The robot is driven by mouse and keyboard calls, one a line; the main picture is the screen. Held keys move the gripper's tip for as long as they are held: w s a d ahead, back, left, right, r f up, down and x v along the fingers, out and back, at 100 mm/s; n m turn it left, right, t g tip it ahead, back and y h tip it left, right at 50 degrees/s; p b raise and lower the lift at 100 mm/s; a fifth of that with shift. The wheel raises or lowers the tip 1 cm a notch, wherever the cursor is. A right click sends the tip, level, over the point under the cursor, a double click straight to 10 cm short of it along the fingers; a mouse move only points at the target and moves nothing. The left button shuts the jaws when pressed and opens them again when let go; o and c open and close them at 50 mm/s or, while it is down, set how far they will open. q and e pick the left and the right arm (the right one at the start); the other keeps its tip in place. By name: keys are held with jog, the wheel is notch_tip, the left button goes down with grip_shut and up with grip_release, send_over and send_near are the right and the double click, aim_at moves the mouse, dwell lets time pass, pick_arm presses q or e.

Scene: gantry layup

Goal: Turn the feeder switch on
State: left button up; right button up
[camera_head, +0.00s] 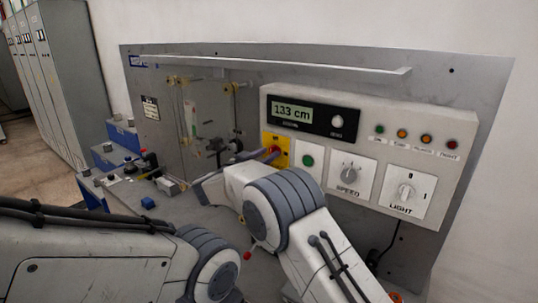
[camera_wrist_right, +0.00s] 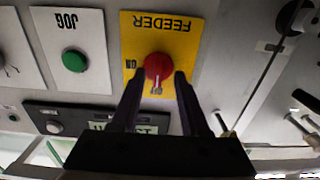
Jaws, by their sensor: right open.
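The feeder switch is a red knob (camera_wrist_right: 158,66) on a yellow plate (camera_wrist_right: 185,25) marked FEEDER, upside down in the right wrist view. A small pale mark on the knob points to the bottom of that view; the letters ON stand left of the knob. In the head view the yellow plate (camera_head: 284,143) is partly hidden by my right gripper (camera_head: 270,153). My right gripper (camera_wrist_right: 161,74) is open, its two dark fingers at either side of the knob. I cannot tell whether they touch it. My left gripper is not in view; only its arm shows at lower left.
A green JOG button (camera_wrist_right: 75,61), a SPEED dial (camera_head: 350,172) and a LIGHT switch (camera_head: 405,192) sit beside the feeder plate. Rods and clamps (camera_head: 190,110) stand left of the control box.

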jog(key=shift+d, duration=0.15)
jog(key=shift+c, duration=0.3)
grip_shut()
jog(key=shift+s+d+f+m+b, duration=0.1)
jog(key=shift+f+m+b, duration=0.05)
jog(key=shift+m+b, duration=2.75)
jog(key=shift+w+a+f+m+b, duration=0.1)
jog(key=shift+f+m+b, duration=0.05)
jog(key=shift+m+b, duration=2.75)
jog(key=shift+s+d+f+m+b, duration=0.1)
jog(key=shift+f+m+b, duration=0.05)
jog(key=shift+m+b, duration=2.7)
jog(key=shift+m, duration=0.45)
